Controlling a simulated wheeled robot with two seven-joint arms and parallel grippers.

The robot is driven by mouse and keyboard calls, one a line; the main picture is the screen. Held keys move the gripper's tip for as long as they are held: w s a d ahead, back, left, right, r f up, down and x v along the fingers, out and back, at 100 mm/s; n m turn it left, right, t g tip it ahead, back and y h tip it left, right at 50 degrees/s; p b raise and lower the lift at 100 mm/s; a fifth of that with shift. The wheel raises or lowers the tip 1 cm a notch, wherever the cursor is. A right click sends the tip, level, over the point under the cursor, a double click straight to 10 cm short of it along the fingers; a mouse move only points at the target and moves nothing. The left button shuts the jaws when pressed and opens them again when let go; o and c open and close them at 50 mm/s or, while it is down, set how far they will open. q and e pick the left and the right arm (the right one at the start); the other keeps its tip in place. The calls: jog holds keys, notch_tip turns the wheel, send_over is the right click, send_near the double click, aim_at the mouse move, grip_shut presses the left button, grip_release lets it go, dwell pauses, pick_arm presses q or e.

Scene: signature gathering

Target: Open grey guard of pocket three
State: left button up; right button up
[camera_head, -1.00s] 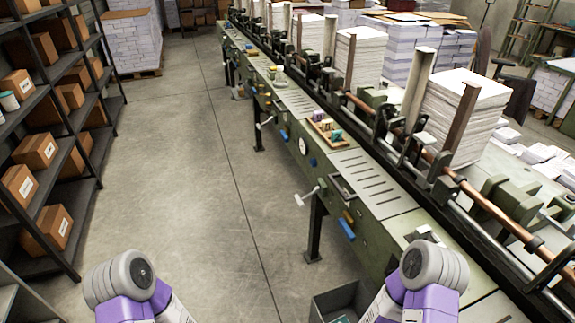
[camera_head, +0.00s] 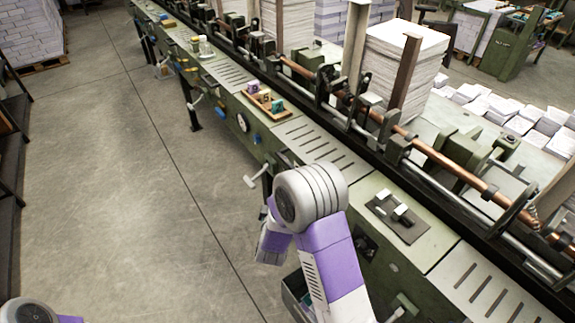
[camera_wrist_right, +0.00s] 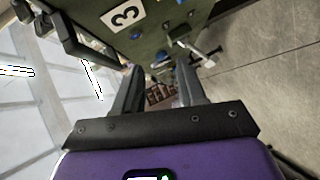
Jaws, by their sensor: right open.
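In the right wrist view, my right gripper (camera_wrist_right: 160,82) is open, with nothing between its two grey fingers. A white plate with a black 3 (camera_wrist_right: 122,14) is on the green machine panel above the fingers. A dark grey bar frame (camera_wrist_right: 78,38), which looks like the guard of pocket three, lies left of the plate. It is apart from the fingers, and I cannot tell whether it is closed. In the head view my right arm hides this part of the green machine (camera_head: 425,232). My left gripper is out of view.
A white-handled lever (camera_wrist_right: 201,52) sticks out right of the fingers in the wrist view. In the head view, paper stacks (camera_head: 405,68) stand along the machine, and a wooden tray of small blocks (camera_head: 266,103) sits on it. The floor (camera_head: 105,190) at left is clear.

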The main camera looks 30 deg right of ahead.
aim_at(287, 166)
jog(key=d+r+h, duration=0.1)
jog(key=r, duration=0.1)
jog(key=r+h, duration=0.1)
jog(key=r, duration=0.1)
jog(key=d+r+n+h, duration=0.1)
jog(key=r, duration=0.1)
jog(key=shift+w+d+r+t, duration=0.3)
jog(key=shift+w+d, duration=0.05)
jog(key=b+x, duration=0.1)
jog(key=x, duration=0.5)
jog(key=shift+w+d+b, duration=0.25)
jog(key=shift+w+b, duration=0.05)
jog(key=shift+b, duration=0.05)
jog(key=shift+c, duration=0.3)
grip_shut()
